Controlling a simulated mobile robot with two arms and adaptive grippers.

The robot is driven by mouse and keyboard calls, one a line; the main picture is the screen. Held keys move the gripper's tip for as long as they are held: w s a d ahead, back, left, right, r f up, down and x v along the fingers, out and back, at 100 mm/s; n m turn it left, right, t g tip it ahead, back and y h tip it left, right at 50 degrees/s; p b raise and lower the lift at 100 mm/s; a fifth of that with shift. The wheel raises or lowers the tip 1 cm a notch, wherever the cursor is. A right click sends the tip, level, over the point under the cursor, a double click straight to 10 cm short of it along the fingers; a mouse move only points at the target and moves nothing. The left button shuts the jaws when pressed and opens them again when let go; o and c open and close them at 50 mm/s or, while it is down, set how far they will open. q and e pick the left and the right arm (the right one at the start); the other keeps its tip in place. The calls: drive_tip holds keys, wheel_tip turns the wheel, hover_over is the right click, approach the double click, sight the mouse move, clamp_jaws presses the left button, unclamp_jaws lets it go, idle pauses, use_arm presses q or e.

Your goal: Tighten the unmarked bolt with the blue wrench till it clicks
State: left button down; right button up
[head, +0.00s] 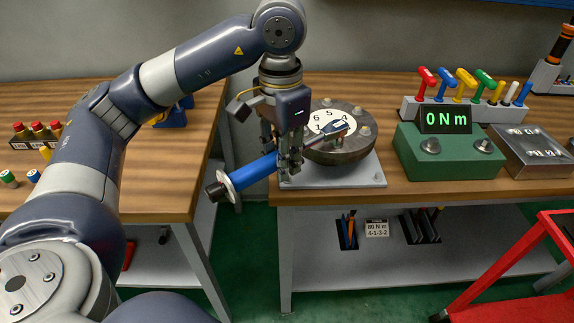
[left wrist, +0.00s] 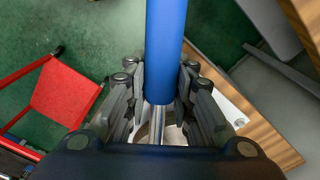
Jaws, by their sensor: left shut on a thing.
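My left gripper (head: 290,165) is shut on the blue wrench (head: 252,172), near the shaft end of its handle. The handle slants down to the left, past the table's front edge, to a silver collar and black end. The wrench head reaches right, over the round dark flange (head: 345,151). The flange has a white numbered plate (head: 325,124) and several bolts, one at its right (head: 365,131). I cannot tell which bolt is unmarked, or whether the wrench head sits on a bolt. In the left wrist view the blue handle (left wrist: 166,50) runs between the fingers.
A green box (head: 450,155) has a display (head: 445,120) reading 0 N m. Behind it is a rack of coloured tools (head: 463,108). A grey tray (head: 533,150) stands right. A lower-shelf card (head: 377,229) reads 60 N m, 4-1-3-2. A red cart (head: 515,265) stands front right.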

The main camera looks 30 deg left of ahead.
drive_tip(key=shift+w+d+f, duration=0.1)
drive_tip(key=shift+d+f, duration=0.05)
drive_tip(key=shift+d, duration=0.25)
use_arm(q)
drive_tip(key=d+n, duration=0.7)
drive_tip(key=d, duration=0.1)
drive_tip(key=shift+s+d+p, duration=0.2)
drive_tip(key=shift+d+p, duration=0.15)
drive_tip(key=shift+d, duration=0.05)
use_arm(e)
drive_tip(key=shift+d+r, duration=0.1)
drive_tip(key=shift+r, duration=0.2)
use_arm(q)
drive_tip(key=shift+a, duration=0.15)
drive_tip(key=shift+s+a+m+b, duration=0.2)
drive_tip(key=shift+a+m+b, duration=0.2)
drive_tip(key=shift+a+m, duration=0.6)
use_arm(e)
drive_tip(key=shift+f, duration=0.4)
